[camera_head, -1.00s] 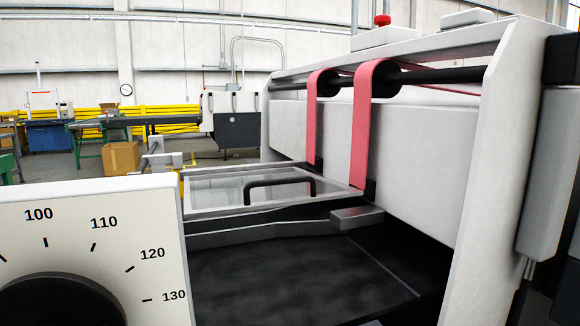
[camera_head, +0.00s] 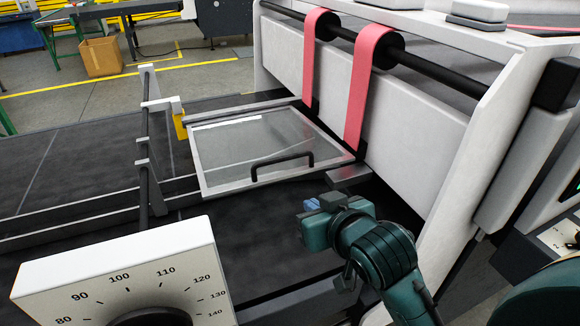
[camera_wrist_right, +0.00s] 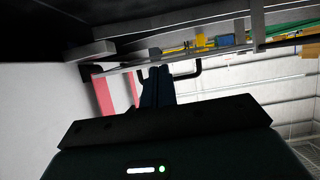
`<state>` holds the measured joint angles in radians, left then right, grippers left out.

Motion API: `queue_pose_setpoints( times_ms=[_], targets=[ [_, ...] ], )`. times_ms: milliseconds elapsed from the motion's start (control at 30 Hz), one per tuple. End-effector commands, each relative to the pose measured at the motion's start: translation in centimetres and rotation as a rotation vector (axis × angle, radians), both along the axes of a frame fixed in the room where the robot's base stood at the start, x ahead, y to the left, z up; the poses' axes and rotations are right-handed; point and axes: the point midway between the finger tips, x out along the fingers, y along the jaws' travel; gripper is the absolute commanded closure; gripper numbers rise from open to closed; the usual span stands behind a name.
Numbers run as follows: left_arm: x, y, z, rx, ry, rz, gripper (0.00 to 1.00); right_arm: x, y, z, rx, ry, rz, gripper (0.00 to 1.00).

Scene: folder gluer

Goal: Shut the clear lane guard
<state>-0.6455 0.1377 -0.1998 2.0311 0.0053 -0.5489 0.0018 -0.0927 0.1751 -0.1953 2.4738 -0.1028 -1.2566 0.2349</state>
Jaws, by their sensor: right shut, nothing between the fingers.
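The clear lane guard (camera_head: 240,135) is a transparent panel in a light metal frame, in the middle of the head view. It looks roughly level above the dark bed; its exact angle is hard to tell. Its black bar handle (camera_head: 282,164) is on the near side and also shows in the right wrist view (camera_wrist_right: 188,74), partly behind the fingers. My right gripper (camera_head: 312,205) is shut and empty, on the near side of the handle and apart from it in the head view. Its fingers also show in the right wrist view (camera_wrist_right: 157,86). My left gripper is out of view.
Two pink belts (camera_head: 362,85) hang from a black roller right behind the guard. A white machine wall (camera_head: 430,130) stands at right. A metal post with a rod (camera_head: 145,150) is left of the guard. A dial box (camera_head: 125,275) fills the lower left.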

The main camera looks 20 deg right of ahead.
Motion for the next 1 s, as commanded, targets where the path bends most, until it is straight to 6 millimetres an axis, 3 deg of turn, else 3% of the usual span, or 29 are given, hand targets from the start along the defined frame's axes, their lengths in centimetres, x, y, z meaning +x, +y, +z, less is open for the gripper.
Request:
queue_pose_setpoints(
  times_ms=[100,233,700,1000],
  targets=[
    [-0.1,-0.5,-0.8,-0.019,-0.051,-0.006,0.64,1.2,0.2,2.5,0.014,-0.087,0.001,1.0],
    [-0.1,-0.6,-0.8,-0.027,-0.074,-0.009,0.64,1.9,0.3,3.3,0.019,-0.115,0.0,1.0],
    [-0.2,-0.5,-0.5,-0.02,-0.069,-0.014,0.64,9.0,0.6,0.8,0.019,-0.114,0.0,1.0],
    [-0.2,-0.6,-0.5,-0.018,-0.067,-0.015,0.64,10.9,0.7,0.0,0.019,-0.115,0.001,1.0]
  ],
)
